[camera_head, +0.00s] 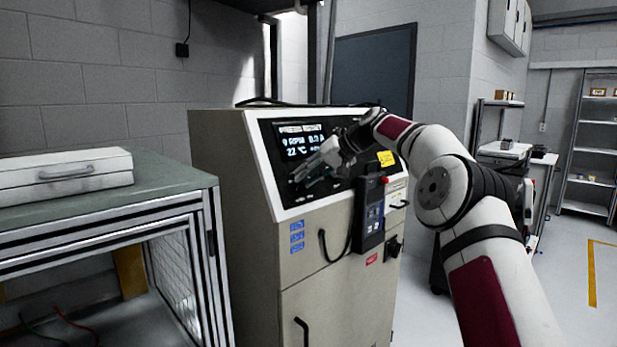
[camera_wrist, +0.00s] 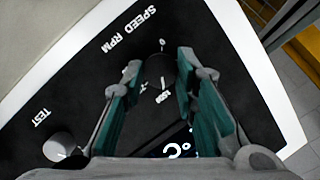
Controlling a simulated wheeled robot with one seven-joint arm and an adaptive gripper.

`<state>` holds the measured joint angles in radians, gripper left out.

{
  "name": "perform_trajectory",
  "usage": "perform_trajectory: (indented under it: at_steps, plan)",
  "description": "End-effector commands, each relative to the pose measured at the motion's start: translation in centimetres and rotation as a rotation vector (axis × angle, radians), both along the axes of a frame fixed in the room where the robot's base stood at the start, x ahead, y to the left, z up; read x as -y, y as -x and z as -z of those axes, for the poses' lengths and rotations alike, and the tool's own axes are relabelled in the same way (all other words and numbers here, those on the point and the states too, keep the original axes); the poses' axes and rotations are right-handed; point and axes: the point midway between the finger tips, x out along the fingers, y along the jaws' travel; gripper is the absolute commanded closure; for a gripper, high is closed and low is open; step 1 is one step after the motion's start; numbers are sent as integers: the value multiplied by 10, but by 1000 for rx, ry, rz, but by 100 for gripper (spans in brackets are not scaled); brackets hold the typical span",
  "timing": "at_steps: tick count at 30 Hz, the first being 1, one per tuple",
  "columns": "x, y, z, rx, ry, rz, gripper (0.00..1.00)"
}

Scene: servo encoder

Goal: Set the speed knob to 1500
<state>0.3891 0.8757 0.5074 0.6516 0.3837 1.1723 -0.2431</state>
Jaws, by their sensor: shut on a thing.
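The speed knob (camera_wrist: 158,72) is black and sits on the dark panel beside the "SPEED RPM" lettering in the wrist view. A "0" is printed above it and a small, hard-to-read mark lies below it. A pale line shows near its lower edge; I cannot tell its setting for sure. My gripper (camera_wrist: 158,70) has its teal-padded fingers on either side of the knob and is shut on it. In the head view my gripper (camera_head: 308,173) is at the panel's left part and hides the knob. The display (camera_head: 303,140) seems to read 0 RPM and 22 °C.
A black handheld unit (camera_head: 370,213) hangs on the cabinet front (camera_head: 325,290). A green-topped bench (camera_head: 120,178) with a white case (camera_head: 65,175) stands left.

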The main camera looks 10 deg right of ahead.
Motion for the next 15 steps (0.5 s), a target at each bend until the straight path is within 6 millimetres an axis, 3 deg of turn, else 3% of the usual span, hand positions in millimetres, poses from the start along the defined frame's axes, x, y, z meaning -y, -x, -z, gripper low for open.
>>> perform_trajectory:
  at_steps: [1, 3, 15]
  plan:
    - [0, 1, 5, -10, 2, -5, 66]
    - [0, 1, 4, -8, 2, -4, 53]
    - [4, 3, -3, -1, 2, -1, 53]
